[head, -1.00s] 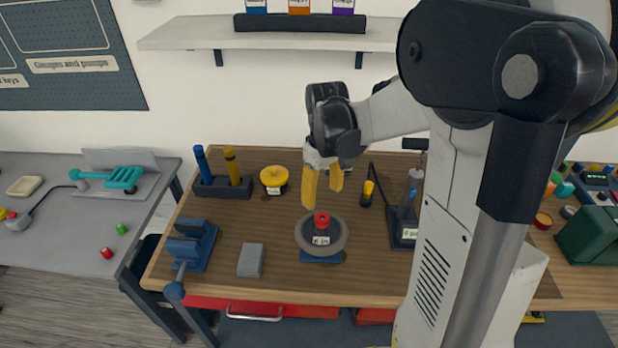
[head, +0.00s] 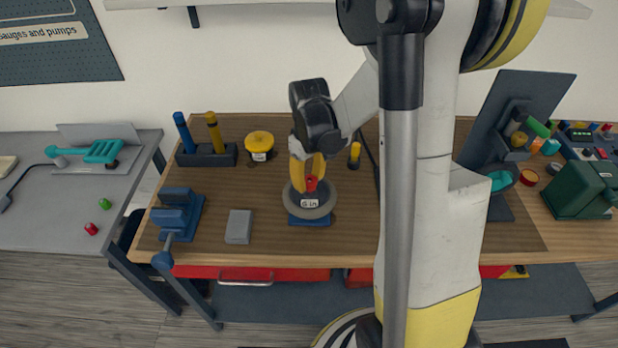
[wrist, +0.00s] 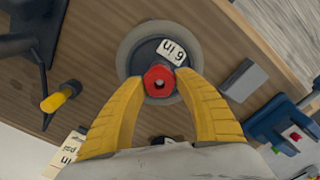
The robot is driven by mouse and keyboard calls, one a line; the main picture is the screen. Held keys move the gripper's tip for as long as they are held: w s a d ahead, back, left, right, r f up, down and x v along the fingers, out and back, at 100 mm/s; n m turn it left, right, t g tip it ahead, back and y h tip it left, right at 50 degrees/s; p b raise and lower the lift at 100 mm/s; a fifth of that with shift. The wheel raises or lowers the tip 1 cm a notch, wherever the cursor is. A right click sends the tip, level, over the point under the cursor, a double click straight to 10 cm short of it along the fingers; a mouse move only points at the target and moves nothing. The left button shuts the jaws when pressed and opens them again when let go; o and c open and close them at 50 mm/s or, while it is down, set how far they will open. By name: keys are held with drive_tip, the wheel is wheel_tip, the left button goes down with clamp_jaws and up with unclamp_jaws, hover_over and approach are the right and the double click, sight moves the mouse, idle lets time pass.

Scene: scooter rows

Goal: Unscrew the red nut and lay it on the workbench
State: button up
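The red nut (head: 311,184) sits on top of a round grey wheel hub (head: 297,203) with a white label, on a blue stand on the workbench (head: 265,232). My gripper (head: 309,181) points down at the nut with its yellow fingers. In the wrist view the nut (wrist: 159,81) lies between the two fingertips, one on each side, with no clear gap. My gripper (wrist: 161,78) appears shut on it. The nut's hole faces the wrist camera. The contact itself is partly hidden in the head view.
A grey block (head: 238,227) and a blue vise (head: 178,214) stand left of the hub. A yellow round container (head: 260,143) and a screwdriver holder (head: 206,156) are behind. The front wood left of the hub has bare room. My arm hides bench to the right.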

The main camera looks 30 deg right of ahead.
drive_tip(key=c, duration=0.5)
drive_tip(key=n+b, duration=0.1)
drive_tip(key=n, duration=0.2)
drive_tip(key=shift+n, duration=0.4)
drive_tip(key=n, duration=0.5)
drive_tip(key=shift+n+b, duration=0.3)
drive_tip(key=n, duration=0.5)
drive_tip(key=shift+n+b, duration=0.3)
drive_tip(key=shift+b, duration=0.05)
drive_tip(key=n, duration=0.3)
drive_tip(key=shift+c, duration=0.2)
drive_tip(key=n, duration=0.3)
drive_tip(key=shift+n+b, duration=0.3)
drive_tip(key=shift+n, duration=0.1)
drive_tip(key=o, duration=1.1)
drive_tip(key=shift+w, duration=0.15)
drive_tip(key=shift+o, duration=0.2)
